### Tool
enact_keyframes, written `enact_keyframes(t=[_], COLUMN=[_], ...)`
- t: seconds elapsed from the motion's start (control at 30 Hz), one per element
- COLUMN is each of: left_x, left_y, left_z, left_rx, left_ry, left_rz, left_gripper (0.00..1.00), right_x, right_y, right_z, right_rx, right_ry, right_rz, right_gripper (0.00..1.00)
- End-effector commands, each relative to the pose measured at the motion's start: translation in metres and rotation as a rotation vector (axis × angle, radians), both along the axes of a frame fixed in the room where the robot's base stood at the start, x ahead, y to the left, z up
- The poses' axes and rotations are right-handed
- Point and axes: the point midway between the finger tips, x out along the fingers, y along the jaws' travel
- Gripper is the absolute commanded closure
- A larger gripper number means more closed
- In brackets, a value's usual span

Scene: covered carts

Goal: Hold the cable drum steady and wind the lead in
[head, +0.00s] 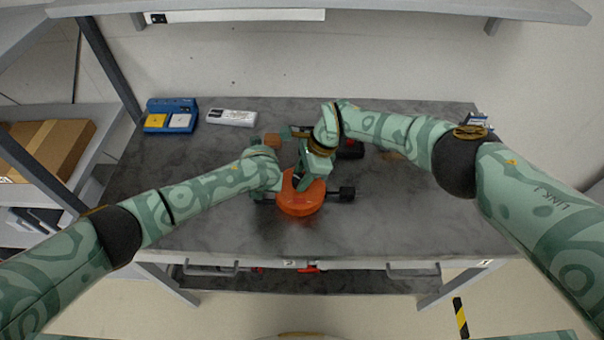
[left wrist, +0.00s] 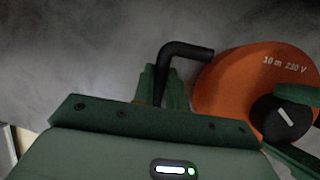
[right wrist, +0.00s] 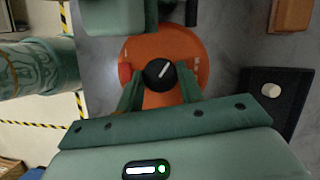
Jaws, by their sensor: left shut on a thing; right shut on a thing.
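The orange cable drum (head: 299,203) lies flat on the grey table near its front middle. It also shows in the left wrist view (left wrist: 228,85), with "10 m 230 V" printed on it. My right gripper (head: 302,182) is above the drum, shut on the black knob (right wrist: 159,74) at its middle. My left gripper (left wrist: 165,84) is shut on a black bent handle (left wrist: 186,50) beside the drum. In the head view the left fingers are mostly hidden by the wrist. A black plug-like end (head: 347,193) sits right of the drum. I cannot make out the rest of the lead.
A blue box with yellow and white panels (head: 170,116) and a white device (head: 231,117) stand at the back left. A brown block (head: 272,140) and a black box (head: 350,150) lie behind the drum. The table's front left and right are clear.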

Motion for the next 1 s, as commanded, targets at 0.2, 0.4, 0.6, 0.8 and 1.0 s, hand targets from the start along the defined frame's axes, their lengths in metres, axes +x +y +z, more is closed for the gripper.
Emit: enact_keyframes(t=[0.2,0.4,0.6,0.8,1.0], left_x=[0.0001,0.0001,0.0001,0.0001,0.0001], left_y=[-0.0011,-0.0013,-0.0014,-0.0015,-0.0015], left_z=[0.0004,0.0005,0.0004,0.0005,0.0005], left_rx=[-0.001,-0.001,-0.002,-0.002,-0.002], left_ry=[-0.001,-0.001,-0.001,-0.001,-0.001], left_rz=[-0.002,-0.002,-0.002,-0.002,-0.002], left_gripper=[1.00,1.00,1.00,1.00,1.00], right_x=[-0.0011,-0.0019,-0.0033,-0.0042,-0.0053], right_y=[-0.0023,-0.0021,-0.0014,-0.0009,-0.0005], right_z=[-0.0014,-0.0010,-0.0013,-0.0012,-0.0016], right_rx=[-0.002,-0.002,-0.002,-0.002,-0.004], right_ry=[-0.006,-0.006,-0.007,-0.005,-0.002], right_rz=[-0.195,-0.385,-0.572,-0.744,-0.879], right_gripper=[0.86,0.86,0.86,0.86,0.86])
